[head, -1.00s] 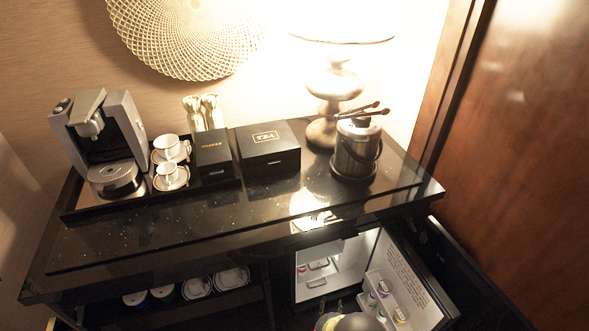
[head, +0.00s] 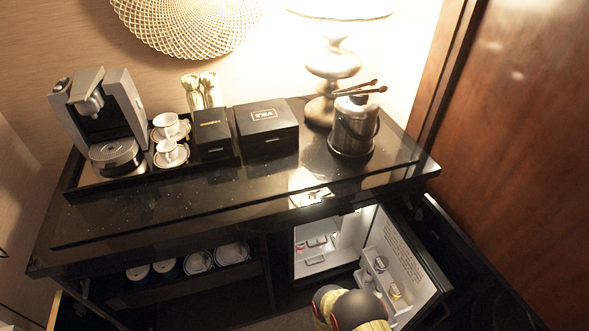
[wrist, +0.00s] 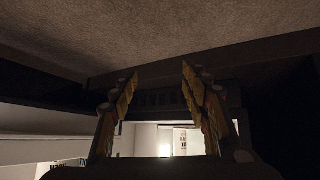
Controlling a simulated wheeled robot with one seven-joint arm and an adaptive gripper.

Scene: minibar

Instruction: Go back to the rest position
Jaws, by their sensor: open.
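My gripper (wrist: 158,88) shows in the wrist view with its two yellow-padded fingers spread apart and nothing between them. Beyond the fingers are a dark vented panel and the bright white inside of what looks like the minibar fridge. In the head view, the fridge (head: 312,262) stands open under the counter, with its door (head: 425,285) swung out to the right. Part of my arm shows at the bottom, in front of the fridge. My gripper itself is not visible in the head view.
The black counter (head: 150,222) carries a coffee machine (head: 100,120), cups (head: 168,125), black boxes (head: 265,128), an ice bucket (head: 352,128) and a lamp (head: 330,65). A lower shelf holds cans and cups (head: 198,262). A wooden door (head: 510,140) stands at right.

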